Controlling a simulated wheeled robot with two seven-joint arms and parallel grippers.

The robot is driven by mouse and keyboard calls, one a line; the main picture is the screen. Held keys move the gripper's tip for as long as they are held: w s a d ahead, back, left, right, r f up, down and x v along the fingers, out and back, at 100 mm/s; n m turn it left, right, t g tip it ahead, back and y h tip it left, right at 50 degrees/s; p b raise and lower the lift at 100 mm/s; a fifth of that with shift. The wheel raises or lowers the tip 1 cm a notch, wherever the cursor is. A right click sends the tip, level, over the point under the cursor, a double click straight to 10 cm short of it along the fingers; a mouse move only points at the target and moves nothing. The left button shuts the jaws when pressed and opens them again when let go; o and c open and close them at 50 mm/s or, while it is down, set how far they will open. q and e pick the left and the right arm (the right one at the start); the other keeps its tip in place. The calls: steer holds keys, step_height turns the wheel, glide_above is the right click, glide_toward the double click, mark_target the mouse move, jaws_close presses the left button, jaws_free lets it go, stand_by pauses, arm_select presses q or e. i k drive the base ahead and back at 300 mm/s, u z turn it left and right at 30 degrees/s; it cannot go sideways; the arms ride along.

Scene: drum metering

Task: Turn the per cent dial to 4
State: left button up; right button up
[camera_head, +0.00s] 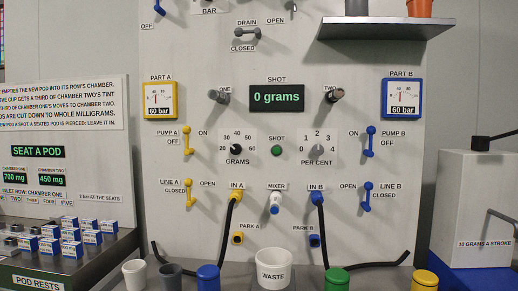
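The per cent dial (317,148) is a small grey knob on the pale panel, right of centre. The numbers 0 to 4 arc over it, with 0 at its left, 2 at the top and 4 at its right. Its pointer is too small to read surely. The grams dial (236,149) is a black knob to its left, marked 20 to 60. The green shot button (277,150) sits between the two dials. The shot display (277,97) above reads 0 grams. Neither of my grippers is in view.
Pump B's blue lever (370,141) is right of the per cent dial. A black hose (322,228) hangs from the blue IN B fitting (316,198) below it. A waste cup (273,269) and coloured containers stand at the front. A shelf (385,28) juts out top right.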

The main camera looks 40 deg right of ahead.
mark_target(318, 150)
steer(key=z, duration=0.35)
steer(key=i, duration=0.9)
steer(key=z, duration=0.75)
